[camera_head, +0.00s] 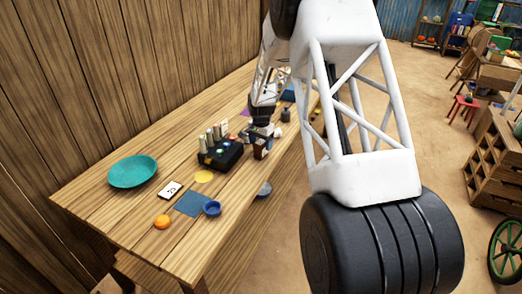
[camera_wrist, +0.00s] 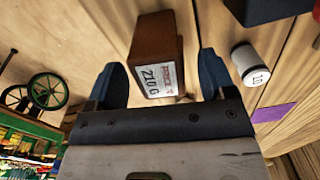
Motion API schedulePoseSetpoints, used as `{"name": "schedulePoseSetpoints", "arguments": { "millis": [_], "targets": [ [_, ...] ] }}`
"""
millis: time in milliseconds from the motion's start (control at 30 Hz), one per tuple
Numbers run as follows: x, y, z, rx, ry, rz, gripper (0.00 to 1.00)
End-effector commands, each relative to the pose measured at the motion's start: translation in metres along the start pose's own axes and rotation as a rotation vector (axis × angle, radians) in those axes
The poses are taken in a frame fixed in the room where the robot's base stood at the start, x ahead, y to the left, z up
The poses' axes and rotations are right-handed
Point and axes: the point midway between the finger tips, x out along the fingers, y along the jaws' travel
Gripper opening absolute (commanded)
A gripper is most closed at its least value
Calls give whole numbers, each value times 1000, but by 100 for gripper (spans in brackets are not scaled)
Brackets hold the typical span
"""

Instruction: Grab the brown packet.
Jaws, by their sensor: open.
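The brown packet (camera_wrist: 157,47) stands between the two open fingers of my gripper (camera_wrist: 160,82) in the wrist view. It has a white label reading 210 G. There is a visible gap on each side, and I cannot tell whether either finger touches it. In the head view, the brown packet (camera_head: 261,149) is at the table's right edge, just below my gripper (camera_head: 262,134).
A black box (camera_head: 220,153) with several small items stands left of the packet. A white cylinder marked 10 (camera_wrist: 243,64) and a purple patch (camera_wrist: 275,112) are to its right in the wrist view.

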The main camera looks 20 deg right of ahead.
Motion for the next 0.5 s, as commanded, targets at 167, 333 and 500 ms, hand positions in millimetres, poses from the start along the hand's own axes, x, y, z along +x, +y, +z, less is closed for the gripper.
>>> {"name": "schedulePoseSetpoints", "arguments": {
  "millis": [167, 333, 500],
  "targets": [
    [22, 1, 1, 0, -2, 2, 77],
    [33, 0, 1, 0, 0, 0, 77],
    [35, 0, 1, 0, 0, -1, 77]
  ]
}}
